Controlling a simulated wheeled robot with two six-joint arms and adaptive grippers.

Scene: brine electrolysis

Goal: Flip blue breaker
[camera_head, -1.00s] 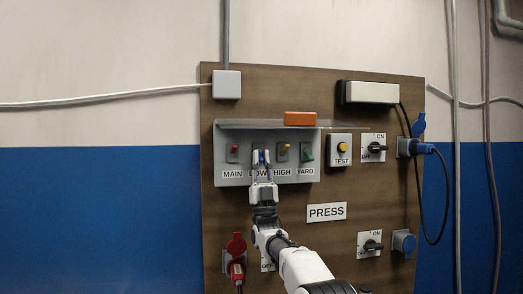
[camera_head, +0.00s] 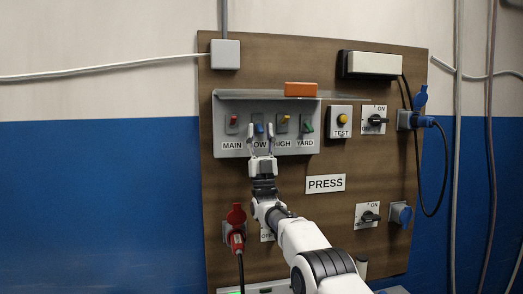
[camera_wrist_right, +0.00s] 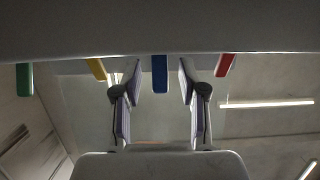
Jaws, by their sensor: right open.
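The blue breaker (camera_head: 259,128) sits in the row of breakers on the grey breaker panel (camera_head: 228,147), above the label LOW. My right gripper (camera_head: 261,131) is open at the panel, one finger on each side of the blue breaker. In the right wrist view, the blue lever (camera_wrist_right: 160,73) stands between the two open fingers of the right gripper (camera_wrist_right: 160,85), with a gap on both sides. The label LOW is partly hidden by the gripper. My left gripper is not in view.
The red breaker (camera_head: 233,120) is left of the blue one; the yellow breaker (camera_head: 284,119) and green breaker (camera_head: 308,126) are to its right. An orange block (camera_head: 300,89) sits on the panel's top ledge. A TEST button (camera_head: 342,119) and rotary switch (camera_head: 376,121) are farther right.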

